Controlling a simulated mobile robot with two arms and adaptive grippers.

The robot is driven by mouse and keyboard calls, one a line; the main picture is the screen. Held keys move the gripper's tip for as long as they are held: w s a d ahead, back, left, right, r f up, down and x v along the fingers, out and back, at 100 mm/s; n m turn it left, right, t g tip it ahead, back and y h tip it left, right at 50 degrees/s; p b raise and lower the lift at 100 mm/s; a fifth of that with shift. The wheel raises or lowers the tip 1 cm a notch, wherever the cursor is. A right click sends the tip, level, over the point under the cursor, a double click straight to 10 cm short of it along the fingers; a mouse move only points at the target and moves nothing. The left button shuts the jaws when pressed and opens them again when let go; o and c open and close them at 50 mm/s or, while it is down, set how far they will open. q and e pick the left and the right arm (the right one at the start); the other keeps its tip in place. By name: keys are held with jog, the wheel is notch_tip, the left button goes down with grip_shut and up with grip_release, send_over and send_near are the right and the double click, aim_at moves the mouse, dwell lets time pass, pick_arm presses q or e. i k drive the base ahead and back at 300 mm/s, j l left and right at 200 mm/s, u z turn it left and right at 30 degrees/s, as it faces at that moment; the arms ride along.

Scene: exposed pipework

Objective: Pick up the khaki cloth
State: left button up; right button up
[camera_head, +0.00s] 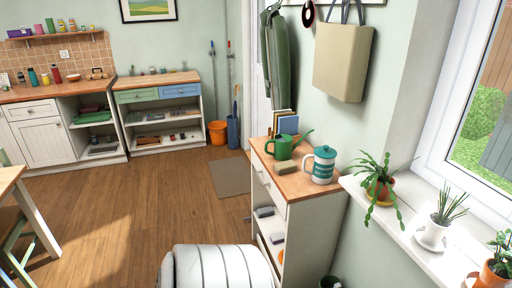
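A small folded khaki cloth (285,167) lies on the wooden top of the narrow white cabinet (299,225) by the right wall. It is near the cabinet's front edge, in front of a green watering can (281,148) and left of a white and teal jug (322,165). Neither of my grippers shows in the head view.
Books (289,124) stand at the back of the cabinet top. A windowsill (420,235) with potted plants runs along the right. A table (12,180) stands at the left edge. An orange bucket (217,133) is at the back. The wooden floor between is mostly clear.

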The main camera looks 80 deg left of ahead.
aim_at(284, 167)
jog(key=u, duration=2.15)
jog(key=i+j+z, duration=0.15)
jog(key=z, duration=0.35)
jog(key=i+j+z, duration=0.1)
jog(key=j+z, duration=0.2)
jog(key=z, duration=0.2)
jog(key=i+j+z, duration=0.1)
jog(key=j+z, duration=0.2)
jog(key=z, duration=0.2)
